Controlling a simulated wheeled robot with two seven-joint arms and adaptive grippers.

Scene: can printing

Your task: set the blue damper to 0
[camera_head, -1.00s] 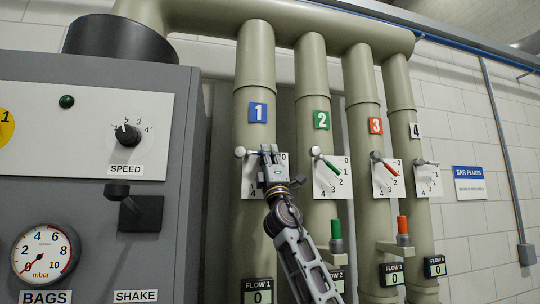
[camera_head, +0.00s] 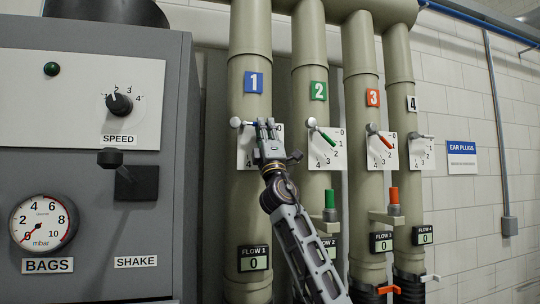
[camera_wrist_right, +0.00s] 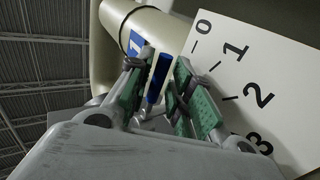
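The blue damper is the lever on pipe 1, below the blue number plate (camera_head: 254,82). Its pivot knob (camera_head: 235,122) shows left of my right gripper (camera_head: 266,126), which covers the handle in the head view. In the right wrist view the blue handle (camera_wrist_right: 159,76) stands between the two green-padded fingers of my right gripper (camera_wrist_right: 162,92). Narrow gaps seem to show on both sides, so the fingers look partly open around it. The white scale plate (camera_wrist_right: 262,68) reads 0 to 3 there. The FLOW 1 display (camera_head: 254,258) reads 0. My left gripper is not in view.
The green lever (camera_head: 325,136), red lever (camera_head: 383,139) and white lever (camera_head: 421,136) sit on the neighbouring pipes to the right. A grey control cabinet (camera_head: 95,185) with a speed knob, shake lever and pressure gauge stands on the left.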

